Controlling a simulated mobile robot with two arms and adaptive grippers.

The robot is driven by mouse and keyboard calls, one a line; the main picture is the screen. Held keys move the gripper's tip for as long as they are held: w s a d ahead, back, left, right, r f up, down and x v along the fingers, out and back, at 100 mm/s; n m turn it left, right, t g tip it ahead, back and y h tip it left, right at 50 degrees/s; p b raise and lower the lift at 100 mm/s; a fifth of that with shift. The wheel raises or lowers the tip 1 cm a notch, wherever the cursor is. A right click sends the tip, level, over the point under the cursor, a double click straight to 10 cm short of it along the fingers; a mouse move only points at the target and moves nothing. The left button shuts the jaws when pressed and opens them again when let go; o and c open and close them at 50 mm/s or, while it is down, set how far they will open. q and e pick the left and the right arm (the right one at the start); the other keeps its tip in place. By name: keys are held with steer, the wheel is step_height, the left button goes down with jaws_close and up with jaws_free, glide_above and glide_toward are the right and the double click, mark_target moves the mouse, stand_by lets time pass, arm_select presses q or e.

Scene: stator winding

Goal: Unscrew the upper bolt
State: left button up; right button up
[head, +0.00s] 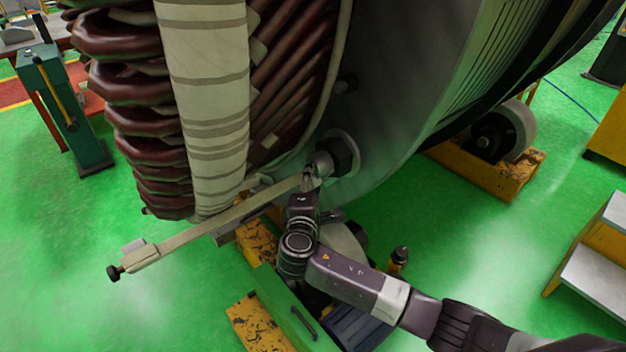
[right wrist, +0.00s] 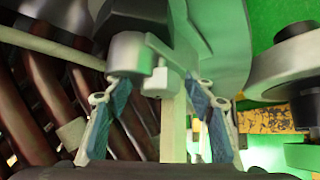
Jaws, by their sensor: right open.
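A large bolt (head: 338,152) with a round grey collar sits on the grey metal face of the stator. My right gripper (head: 311,178) is just below the large bolt, by the end of a long pale bar (head: 215,222). In the right wrist view my right gripper (right wrist: 157,125) is open, with blue-padded fingers apart. A pale upright strip (right wrist: 173,125) shows between them, and a grey cylindrical head (right wrist: 128,52) is above the left finger. I cannot tell whether the fingers touch anything. My left gripper is out of view.
The stator's dark red coils (head: 140,90) and a wrapped pale band (head: 208,90) are left of my right gripper. A yellow support (head: 490,168) with a wheel stands at right. Yellow steps (head: 595,262) are at far right. Green floor (head: 480,265) is open between them.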

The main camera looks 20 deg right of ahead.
steer(key=shift+w+d, duration=0.1)
steer(key=shift+w, duration=0.1)
steer(key=shift+c, duration=0.4)
steer(key=c, duration=1.1)
steer(key=shift+r+p, duration=0.1)
steer(key=shift+p, duration=0.3)
steer(key=n+g+p, duration=0.1)
steer(key=p, duration=0.3)
steer(key=n+g+p, duration=0.1)
steer(key=g+p, duration=0.1)
steer(key=p, duration=0.1)
steer(key=n+g+p, duration=0.1)
steer(key=p, duration=0.3)
steer(key=shift+r+p, duration=0.25)
steer(key=shift+p, duration=0.05)
steer(key=shift+f+n+g+p, duration=0.25)
steer(key=shift+n+g+p, duration=0.15)
steer(key=shift+g+p, duration=0.45)
